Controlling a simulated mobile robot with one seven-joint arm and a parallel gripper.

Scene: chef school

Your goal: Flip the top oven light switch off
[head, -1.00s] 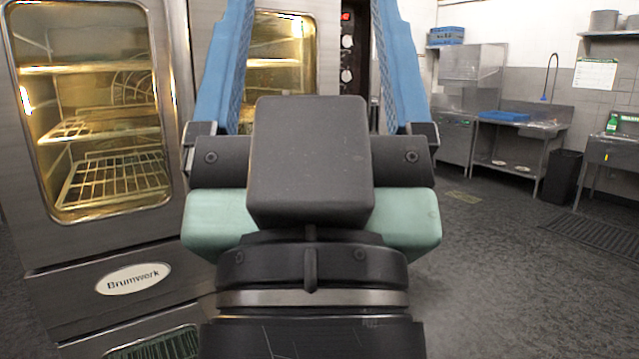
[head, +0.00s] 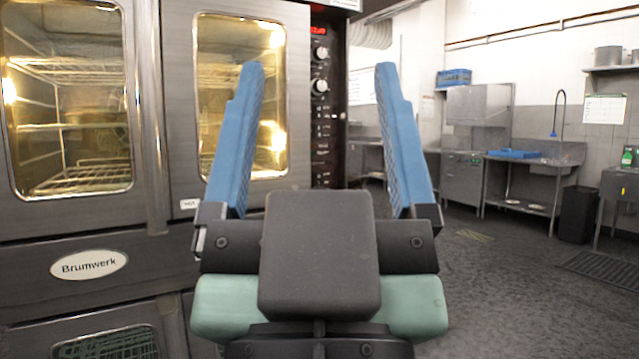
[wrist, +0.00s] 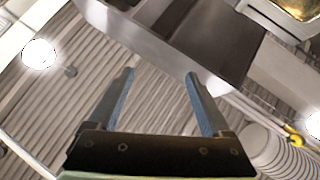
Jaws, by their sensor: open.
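The oven (head: 85,218) fills the left of the head view, with two glazed doors lit yellow inside. Its dark control panel (head: 322,150) stands right of the right door, with a red display (head: 318,30), round knobs (head: 319,54) and a column of small switches (head: 322,130). I cannot tell which small switch is the light switch or how it is set. My gripper (head: 318,75) is open and empty, its blue fingers pointing up. In the picture the panel shows between the fingers, beyond them. The wrist view shows the open fingers (wrist: 160,80) against the ceiling.
A steel dishwasher (head: 475,150) and a sink bench (head: 530,170) stand at the back right. A black bin (head: 578,214) is beside the bench.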

